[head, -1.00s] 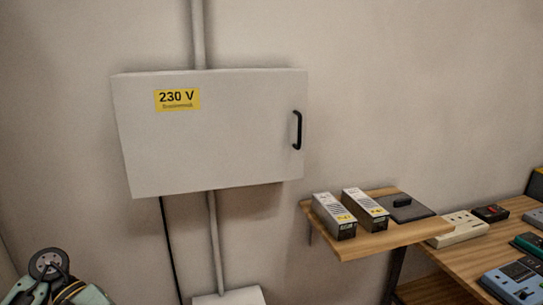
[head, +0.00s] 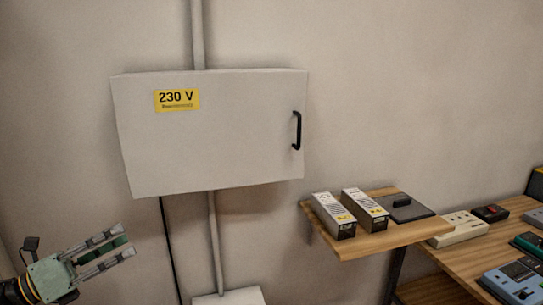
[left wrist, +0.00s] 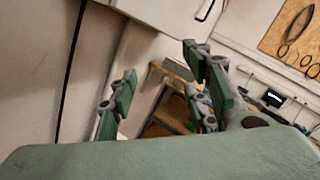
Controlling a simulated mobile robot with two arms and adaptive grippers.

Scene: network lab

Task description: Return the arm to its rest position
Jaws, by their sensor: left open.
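My left gripper (head: 118,247) is in the lower left of the head view, below the grey wall cabinet. Its fingers are spread and point right. Nothing is between them. The left wrist view shows the same open fingers (left wrist: 160,100) with free space between them and the shelf farther off. My right gripper is in neither view.
A closed grey cabinet (head: 220,140) with a 230 V label and black handle (head: 297,130) hangs on the wall. A wooden shelf (head: 350,247) holds two power supply units (head: 333,216). A bench (head: 462,262) with several devices stands at right. A black cable (head: 169,240) hangs below the cabinet.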

